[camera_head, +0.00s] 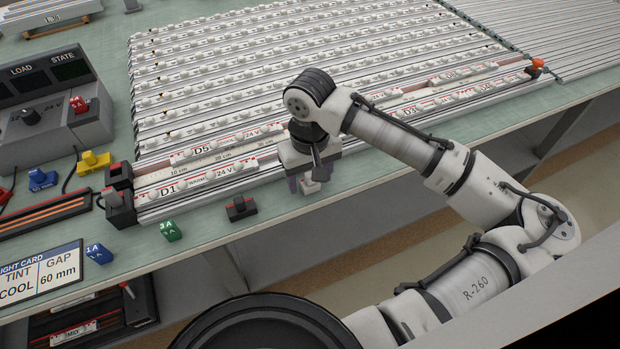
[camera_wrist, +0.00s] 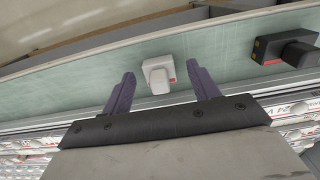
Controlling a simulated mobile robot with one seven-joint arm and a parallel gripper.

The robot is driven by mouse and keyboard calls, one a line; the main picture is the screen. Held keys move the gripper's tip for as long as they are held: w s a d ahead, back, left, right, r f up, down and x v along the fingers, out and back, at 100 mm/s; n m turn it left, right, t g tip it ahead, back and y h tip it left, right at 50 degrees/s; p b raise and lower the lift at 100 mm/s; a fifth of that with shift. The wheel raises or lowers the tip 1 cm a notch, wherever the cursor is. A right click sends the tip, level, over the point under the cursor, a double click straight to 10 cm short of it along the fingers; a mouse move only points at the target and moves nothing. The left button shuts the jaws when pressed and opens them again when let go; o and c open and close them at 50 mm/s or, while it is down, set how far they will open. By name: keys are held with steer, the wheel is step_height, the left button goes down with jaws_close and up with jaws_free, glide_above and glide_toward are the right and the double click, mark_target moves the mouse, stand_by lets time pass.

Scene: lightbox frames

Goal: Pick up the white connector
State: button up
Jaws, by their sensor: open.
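The white connector (camera_wrist: 158,74) lies on the green table surface in the wrist view, a small white block with a red mark on its base. In the head view the white connector (camera_head: 310,186) shows just under my gripper, partly hidden by it. My gripper (camera_wrist: 158,88) is open, with one purple finger on each side of the connector and a gap on both sides. In the head view my gripper (camera_head: 308,184) points down at the table's front edge. I cannot tell how far the fingertips are above the table.
A black connector (camera_head: 241,208) lies to the left, and it also shows in the wrist view (camera_wrist: 286,46). A green block (camera_head: 171,230) and a blue 1A block (camera_head: 98,253) lie further left. The light strips (camera_head: 215,178) fill the table behind my gripper. The table's edge is close in front.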

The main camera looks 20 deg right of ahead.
steer(key=shift+f, duration=0.3)
steer(key=c, duration=1.1)
steer(key=shift+o, duration=0.2)
steer(key=shift+r, duration=0.1)
